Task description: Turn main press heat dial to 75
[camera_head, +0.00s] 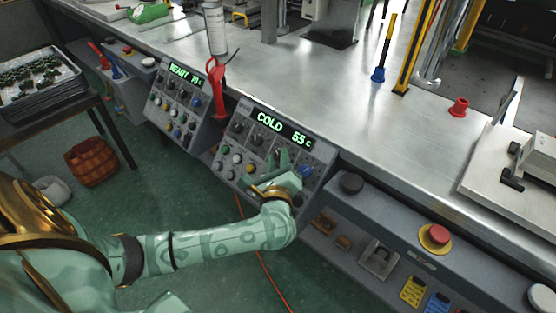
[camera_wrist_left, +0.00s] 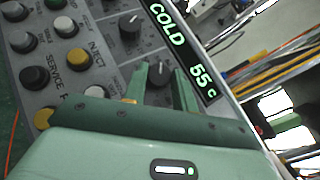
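The near control panel (camera_head: 268,140) has a lit green display (camera_head: 284,130) reading COLD 55 c; the display also shows in the left wrist view (camera_wrist_left: 183,47). A dark dial (camera_wrist_left: 160,72) beside the display lies between the fingertips of my left gripper (camera_head: 279,163) in the head view's centre. The fingers (camera_wrist_left: 162,88) stand apart with a visible gap, on either side of the dial; whether they touch it cannot be told. Another dark dial (camera_wrist_left: 130,24) sits farther along the panel. My right gripper is not in view.
A second panel (camera_head: 177,100), display reading READY 70, stands to the left with a red lever (camera_head: 217,88) between panels. Coloured buttons (camera_wrist_left: 78,59) crowd beside the dials. A red emergency button (camera_head: 437,235) is at right. The steel bench (camera_head: 310,90) is mostly clear.

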